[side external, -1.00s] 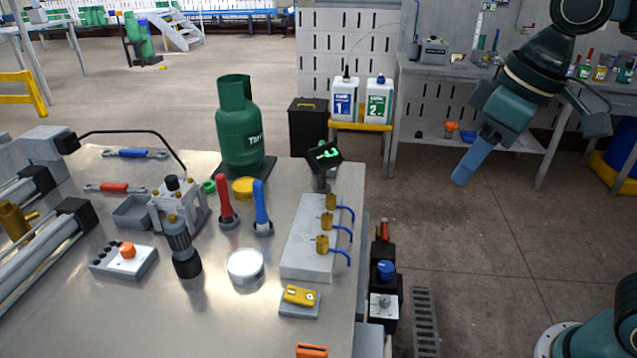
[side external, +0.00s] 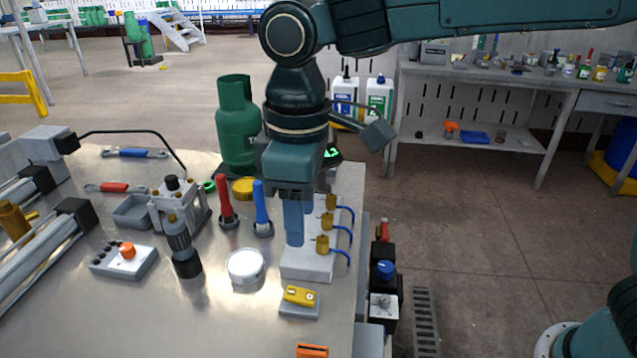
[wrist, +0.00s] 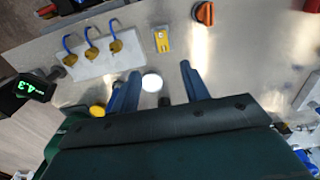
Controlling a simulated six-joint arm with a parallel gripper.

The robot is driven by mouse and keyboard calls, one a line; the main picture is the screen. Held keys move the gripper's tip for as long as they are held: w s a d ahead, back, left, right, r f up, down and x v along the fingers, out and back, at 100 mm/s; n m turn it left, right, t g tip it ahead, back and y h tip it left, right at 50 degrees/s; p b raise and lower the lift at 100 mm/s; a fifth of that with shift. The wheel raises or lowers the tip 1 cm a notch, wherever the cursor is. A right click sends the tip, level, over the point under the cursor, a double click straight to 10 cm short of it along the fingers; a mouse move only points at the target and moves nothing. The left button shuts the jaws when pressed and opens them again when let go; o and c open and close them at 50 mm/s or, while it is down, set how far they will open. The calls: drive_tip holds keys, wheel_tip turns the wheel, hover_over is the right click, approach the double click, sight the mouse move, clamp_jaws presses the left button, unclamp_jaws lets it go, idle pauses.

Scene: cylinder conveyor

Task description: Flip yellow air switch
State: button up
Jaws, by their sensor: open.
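The yellow air switch (side external: 299,295) sits on a small grey base near the table's right edge, in front of the grey valve block (side external: 306,262). In the wrist view the yellow switch (wrist: 162,40) lies beyond the fingertips, roughly in line with the gap between them. My gripper (side external: 294,238) points down over the table, in front of the left part of the valve block in the side view. In the wrist view my gripper (wrist: 158,76) has its two blue fingers spread, with nothing held. Its exact height above the table is hard to tell.
The valve block carries brass fittings with blue tubes (side external: 340,233). A round white dish (side external: 245,266), a blue lever (side external: 262,208) and a red lever (side external: 226,202) stand to the left. An orange switch (side external: 312,351) lies at the front edge; bare metal surrounds the yellow switch.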

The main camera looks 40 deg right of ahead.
sight(301, 294)
drive_tip(key=shift+a+f, duration=0.15)
drive_tip(key=shift+a, duration=0.15)
wheel_tip(301, 294, down, 14)
drive_tip(key=shift+r, duration=0.1)
idle(0.7)
drive_tip(key=shift+c, duration=0.3)
